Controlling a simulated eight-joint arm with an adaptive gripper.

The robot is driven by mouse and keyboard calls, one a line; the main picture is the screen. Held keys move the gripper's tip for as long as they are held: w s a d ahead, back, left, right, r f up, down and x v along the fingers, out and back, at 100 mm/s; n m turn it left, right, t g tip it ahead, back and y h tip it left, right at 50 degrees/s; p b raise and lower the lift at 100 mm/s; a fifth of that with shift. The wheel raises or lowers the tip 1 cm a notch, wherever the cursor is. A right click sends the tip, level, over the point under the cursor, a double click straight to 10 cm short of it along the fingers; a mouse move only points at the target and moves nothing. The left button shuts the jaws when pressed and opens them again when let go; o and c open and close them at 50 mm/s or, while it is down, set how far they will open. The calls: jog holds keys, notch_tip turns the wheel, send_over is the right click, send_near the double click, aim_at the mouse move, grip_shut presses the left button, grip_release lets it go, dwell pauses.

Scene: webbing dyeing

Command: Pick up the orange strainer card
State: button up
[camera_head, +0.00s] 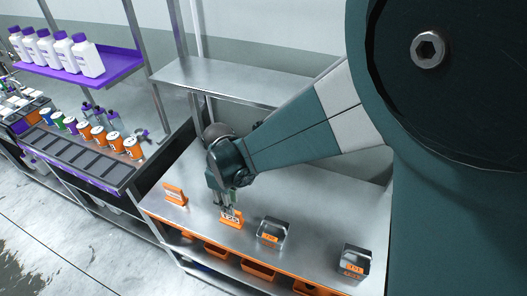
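An orange card (231,223) with a pale printed label stands on the steel table, directly below my gripper (227,208). A second orange card (174,196) stands to its left on the same table. The print on both is too small to read, so I cannot tell which is the strainer card. My gripper points down, with its fingertips at the top edge of the nearer card. Whether the fingers touch or close on that card is too small to tell.
Two metal containers (272,232) (353,262) with orange labels stand to the right on the steel table (205,236). A raised steel shelf (225,82) is behind. A rack with colored cans (98,134) and a purple shelf (85,70) of white bottles are left. Orange bins (258,270) sit below.

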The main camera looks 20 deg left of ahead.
aim_at(237, 222)
jog(key=shift+f, duration=0.9)
jog(key=shift+f, duration=0.1)
jog(key=shift+a+f+b, duration=0.15)
jog(key=shift+f+b, duration=0.3)
jog(key=shift+f, duration=2.05)
jog(key=shift+c, duration=0.7)
grip_shut()
